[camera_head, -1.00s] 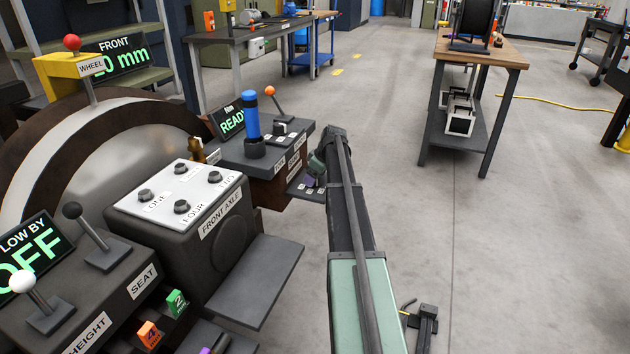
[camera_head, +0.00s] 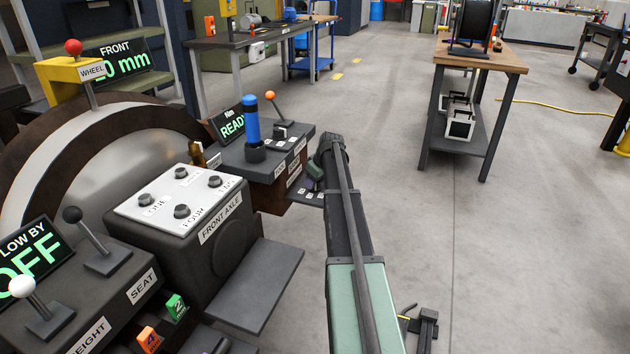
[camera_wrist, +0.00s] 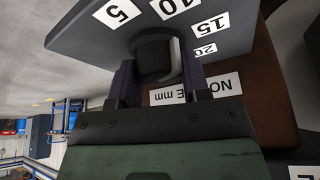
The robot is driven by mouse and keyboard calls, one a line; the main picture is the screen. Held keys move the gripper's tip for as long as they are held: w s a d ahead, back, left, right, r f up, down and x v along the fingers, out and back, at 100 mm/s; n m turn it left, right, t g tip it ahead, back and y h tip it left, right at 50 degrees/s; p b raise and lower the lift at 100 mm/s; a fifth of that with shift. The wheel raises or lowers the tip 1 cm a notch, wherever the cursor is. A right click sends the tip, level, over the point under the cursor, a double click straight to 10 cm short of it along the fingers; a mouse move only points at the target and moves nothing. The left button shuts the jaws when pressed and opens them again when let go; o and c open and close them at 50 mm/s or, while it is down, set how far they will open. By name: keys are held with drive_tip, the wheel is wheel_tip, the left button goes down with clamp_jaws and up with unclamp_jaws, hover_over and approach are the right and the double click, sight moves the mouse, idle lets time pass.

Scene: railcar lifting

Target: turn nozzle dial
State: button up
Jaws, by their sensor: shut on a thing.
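The nozzle dial (camera_wrist: 150,50) is a dark round knob with a pale pointer, seen close in the wrist view. It sits on a grey plate (camera_wrist: 85,32) marked 5, 10, 15 and 20, beside a partly covered label ending in "E mm". My gripper (camera_wrist: 158,78) is shut on the dial, with one dark finger on each side of it. The pale pointer lies near the right finger, on the side of the 15 and 20 marks. In the head view my gripper (camera_head: 315,170) is at the numbered plate (camera_head: 304,198), and my arm hides most of the dial.
A console with a blue-handled lever (camera_head: 251,122) and an orange-knobbed lever (camera_head: 271,96) stands just left of my gripper. The FRONT AXLE box (camera_head: 180,199) and more levers are nearer left. A wooden-topped table (camera_head: 482,55) stands at the back right. Open floor lies between.

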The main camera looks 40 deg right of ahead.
drive_tip(key=m+h, duration=0.2)
drive_tip(key=m, duration=0.2)
drive_tip(key=m+h, duration=0.1)
drive_tip(key=m, duration=0.3)
drive_tip(key=shift+g, duration=0.4)
drive_tip(key=m+g+h, duration=0.1)
drive_tip(key=m, duration=0.2)
drive_tip(key=shift+m, duration=0.3)
drive_tip(key=shift+m+g+h, duration=0.4)
drive_tip(key=shift+m+g, duration=0.1)
drive_tip(key=shift+m, duration=1.3)
drive_tip(key=o, duration=0.9)
drive_tip(key=shift+o, duration=0.2)
